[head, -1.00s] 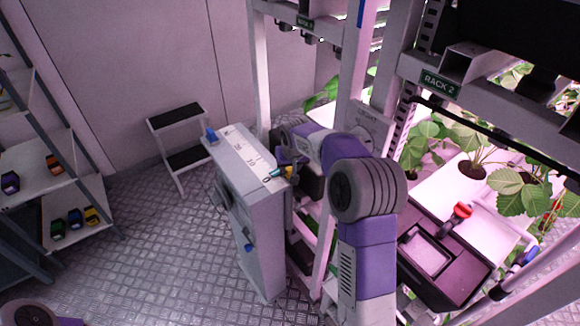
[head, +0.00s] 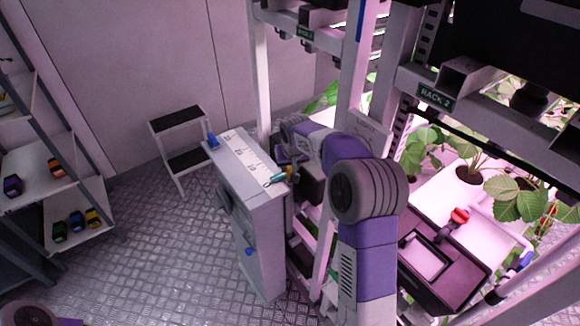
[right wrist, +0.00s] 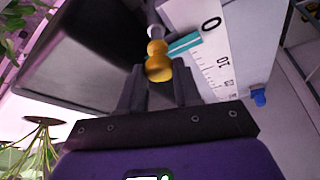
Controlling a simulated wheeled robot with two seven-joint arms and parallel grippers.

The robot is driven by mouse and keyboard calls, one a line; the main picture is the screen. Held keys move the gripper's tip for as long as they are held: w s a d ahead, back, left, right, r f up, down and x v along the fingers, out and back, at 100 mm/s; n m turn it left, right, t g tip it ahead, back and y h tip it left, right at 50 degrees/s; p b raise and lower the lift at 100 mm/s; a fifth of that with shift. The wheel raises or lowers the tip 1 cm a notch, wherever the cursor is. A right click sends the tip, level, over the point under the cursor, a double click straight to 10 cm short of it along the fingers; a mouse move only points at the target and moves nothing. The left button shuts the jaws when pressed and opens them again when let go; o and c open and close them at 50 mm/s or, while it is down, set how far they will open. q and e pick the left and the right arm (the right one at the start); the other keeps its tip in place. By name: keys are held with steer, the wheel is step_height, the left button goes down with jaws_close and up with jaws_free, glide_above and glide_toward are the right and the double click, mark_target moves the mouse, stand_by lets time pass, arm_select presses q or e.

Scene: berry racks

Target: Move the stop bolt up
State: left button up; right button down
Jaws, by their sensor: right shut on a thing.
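The stop bolt has a yellow knob (right wrist: 158,62) and a teal pointer (right wrist: 184,44) lying beside the 0 end of a white scale. In the head view the teal pointer (head: 274,179) is small, at the near right end of the printed scale (head: 240,152) on top of a pale cabinet. My right gripper (right wrist: 160,82) is shut on the yellow knob, with one dark finger on each side. In the head view its fingertips are too small to tell apart. My left gripper is out of view; only a piece of my left arm shows at the lower left corner.
The pale cabinet (head: 262,235) carries blue knobs. A plant rack with a RACK 2 label (head: 436,97) stands close on the right, with a red-handled part (head: 459,216). A step stool (head: 178,117) stands behind. Shelves (head: 40,170) stand left, with open floor between.

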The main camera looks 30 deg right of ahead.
steer(key=shift+r+p, duration=0.3)
steer(key=shift+r, duration=0.6)
steer(key=shift+w, duration=0.1)
steer(key=c, duration=1.1)
jaws_free()
steer(key=v, duration=0.7)
steer(key=shift+s+r+p, duration=0.25)
steer(key=shift+p, duration=0.1)
